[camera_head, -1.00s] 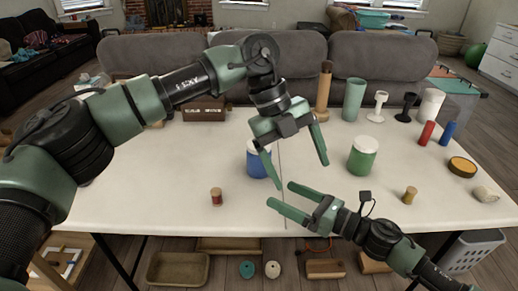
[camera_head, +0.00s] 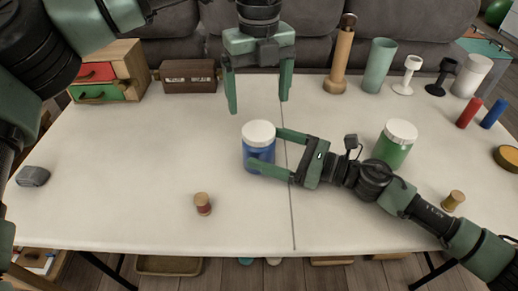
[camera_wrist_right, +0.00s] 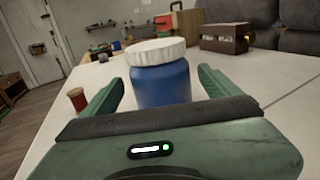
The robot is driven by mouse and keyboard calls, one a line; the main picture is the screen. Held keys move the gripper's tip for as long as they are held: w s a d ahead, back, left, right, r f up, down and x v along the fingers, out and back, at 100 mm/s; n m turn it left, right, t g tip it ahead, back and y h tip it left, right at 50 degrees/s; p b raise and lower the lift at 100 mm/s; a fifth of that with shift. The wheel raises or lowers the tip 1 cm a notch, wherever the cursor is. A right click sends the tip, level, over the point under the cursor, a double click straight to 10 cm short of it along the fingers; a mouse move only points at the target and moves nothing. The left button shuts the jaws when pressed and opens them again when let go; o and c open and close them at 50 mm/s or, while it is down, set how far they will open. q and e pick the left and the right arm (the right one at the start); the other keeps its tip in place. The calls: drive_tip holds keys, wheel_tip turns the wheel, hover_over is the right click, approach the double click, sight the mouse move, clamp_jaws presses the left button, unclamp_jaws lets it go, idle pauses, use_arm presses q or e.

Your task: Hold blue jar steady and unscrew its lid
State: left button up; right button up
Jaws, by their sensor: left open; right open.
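The blue jar (camera_head: 257,155) with a white lid (camera_head: 259,133) stands upright on the white table. My right gripper (camera_head: 263,152) is open and low, its fingers on either side of the jar body. In the right wrist view the jar (camera_wrist_right: 162,84) and its lid (camera_wrist_right: 156,51) stand between the two open fingers (camera_wrist_right: 160,90), with gaps showing on both sides. My left gripper (camera_head: 259,106) is open and empty, pointing down above and behind the jar.
A green jar with a white lid (camera_head: 395,144) stands to the right behind my right arm. A spool (camera_head: 203,204) stands front left. Cups, goblets and a tall bottle (camera_head: 340,55) line the back right. A small drawer cabinet (camera_head: 108,72) and a brown box (camera_head: 188,77) stand back left.

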sight(249, 142)
drive_tip(key=shift+x, duration=2.7)
